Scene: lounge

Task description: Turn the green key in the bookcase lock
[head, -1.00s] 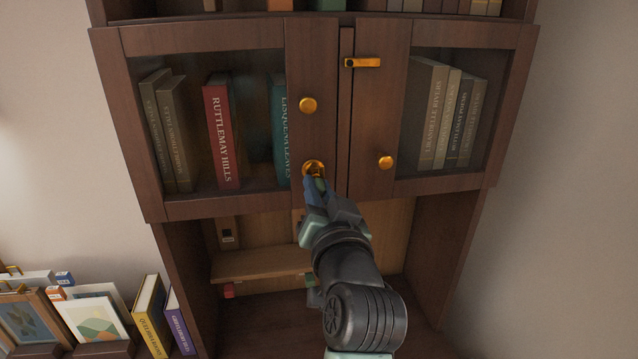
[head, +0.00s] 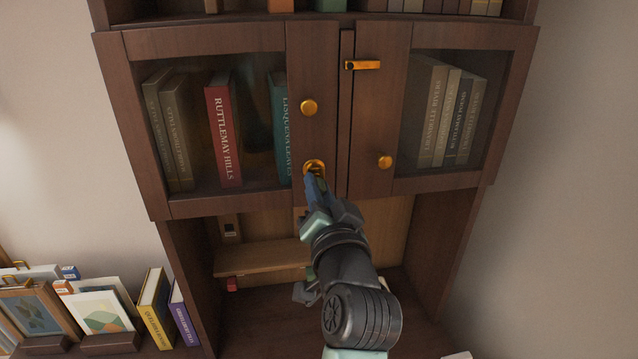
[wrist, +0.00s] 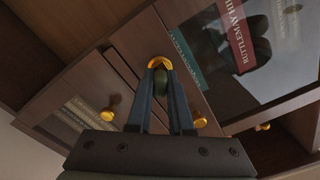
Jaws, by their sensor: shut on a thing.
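The bookcase lock (head: 314,166) is a round gold plate low on the wooden stile of the left glass door (head: 311,60). In the wrist view the gold lock (wrist: 160,62) sits just beyond my fingertips. The green key (wrist: 162,82) shows there as a dark green grip between my two blue fingers, up against the lock. My gripper (head: 316,187) is shut on the key, right in front of the lock and reaching up from below. In the head view the fingers hide the key. How far the key is turned cannot be told.
A gold knob (head: 308,107) is above the lock. The right door has a gold knob (head: 385,162) and a gold latch (head: 363,65). Books, one of them red (head: 222,135), stand behind the glass. An open niche with a small shelf (head: 262,257) lies below the doors.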

